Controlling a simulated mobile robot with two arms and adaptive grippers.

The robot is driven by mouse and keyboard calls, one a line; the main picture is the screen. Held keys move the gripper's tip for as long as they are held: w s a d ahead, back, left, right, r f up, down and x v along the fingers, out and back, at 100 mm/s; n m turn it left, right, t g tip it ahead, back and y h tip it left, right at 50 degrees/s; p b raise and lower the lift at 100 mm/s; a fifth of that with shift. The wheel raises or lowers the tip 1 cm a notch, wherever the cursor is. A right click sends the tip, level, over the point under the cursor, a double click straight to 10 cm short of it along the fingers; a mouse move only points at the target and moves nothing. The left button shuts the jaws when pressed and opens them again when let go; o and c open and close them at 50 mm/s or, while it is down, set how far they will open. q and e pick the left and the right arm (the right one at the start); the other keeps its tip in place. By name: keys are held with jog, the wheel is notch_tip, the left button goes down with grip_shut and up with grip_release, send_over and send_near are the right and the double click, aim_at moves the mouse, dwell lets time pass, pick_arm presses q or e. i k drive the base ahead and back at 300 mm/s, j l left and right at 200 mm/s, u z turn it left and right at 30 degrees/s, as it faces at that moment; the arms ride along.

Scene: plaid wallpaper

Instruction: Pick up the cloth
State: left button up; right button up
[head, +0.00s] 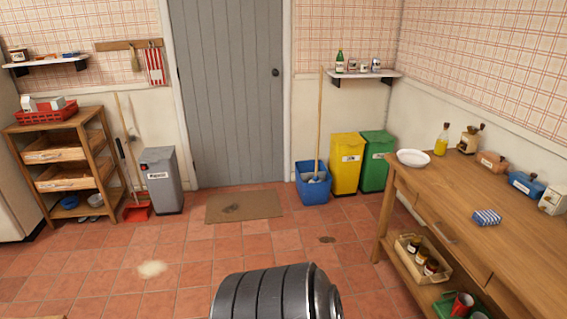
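A small blue-and-white patterned cloth (486,217), seemingly folded, lies on the wooden table (500,255) at the right. It lies near the middle of the visible top, with bare wood around it. A red-and-white striped cloth (154,66) hangs from a wooden rail on the back wall at the left. A dark ribbed part of my own body shows at the bottom centre. Neither gripper is in view.
A white bowl (413,158), a yellow bottle (441,139) and a grinder (469,138) stand along the table's back, with blue box (525,184) farther right. A pale spill (152,269) marks the tiled floor. The floor before the doormat (244,206) is mostly clear.

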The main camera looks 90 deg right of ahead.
aim_at(487, 217)
jog(key=i+z, duration=0.15)
jog(key=z, duration=0.3)
jog(key=i+j+z, duration=0.1)
jog(key=z, duration=0.4)
jog(key=i, duration=0.1)
